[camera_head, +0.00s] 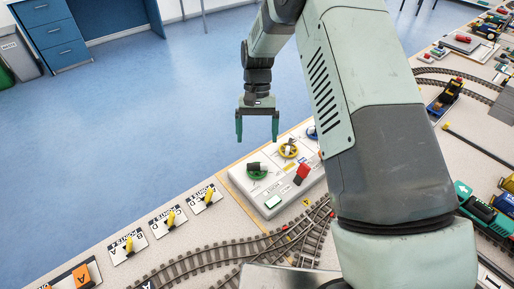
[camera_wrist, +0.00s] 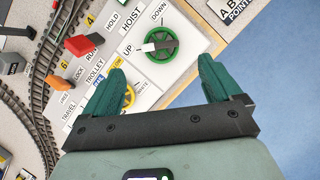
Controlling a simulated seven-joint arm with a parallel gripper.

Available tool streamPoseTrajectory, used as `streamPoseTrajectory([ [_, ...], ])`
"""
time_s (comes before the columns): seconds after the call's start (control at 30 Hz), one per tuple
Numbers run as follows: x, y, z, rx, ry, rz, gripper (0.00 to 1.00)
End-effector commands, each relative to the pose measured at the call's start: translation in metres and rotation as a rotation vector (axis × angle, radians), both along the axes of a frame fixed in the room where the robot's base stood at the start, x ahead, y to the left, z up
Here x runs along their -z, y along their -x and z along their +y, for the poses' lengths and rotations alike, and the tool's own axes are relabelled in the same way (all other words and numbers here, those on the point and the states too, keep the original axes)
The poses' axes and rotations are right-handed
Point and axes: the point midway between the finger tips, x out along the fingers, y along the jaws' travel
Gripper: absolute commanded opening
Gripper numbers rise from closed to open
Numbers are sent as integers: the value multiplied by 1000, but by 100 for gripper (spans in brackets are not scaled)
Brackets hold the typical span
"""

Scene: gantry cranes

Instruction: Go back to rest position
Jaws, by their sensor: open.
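My gripper (camera_head: 257,126) is open and empty, with its two green fingers pointing down and spread apart. In the head view it hangs above the blue floor side of the table edge, beside and above the control panel (camera_head: 231,180). In the wrist view the fingers of my gripper (camera_wrist: 160,85) frame the panel, with nothing between them but the view of it. The green hoist knob (camera_wrist: 166,47) is in front of the fingers there. The yellow knob (camera_wrist: 128,96) is partly hidden by the left finger.
A red lever (camera_head: 302,172) stands on the panel. Several yellow point levers (camera_head: 171,219) line the table edge at left. Model track (camera_head: 205,257) runs along the table. Trains (camera_head: 447,96) stand at right. The blue floor (camera_head: 130,120) beyond the table is clear.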

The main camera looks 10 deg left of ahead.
Motion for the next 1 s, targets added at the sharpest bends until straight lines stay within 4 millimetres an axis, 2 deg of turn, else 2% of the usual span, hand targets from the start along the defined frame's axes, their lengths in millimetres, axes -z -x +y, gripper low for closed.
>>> streamPoseTrajectory([
  [0.2, -16, -7, 0, 0, 0, -1, 92],
  [0.83, -19, -7, 0, 0, 0, -3, 92],
  [0.93, -36, -7, -5, 0, -4, -28, 92],
  [1.0, -59, -6, -12, 1, -9, -64, 92],
])
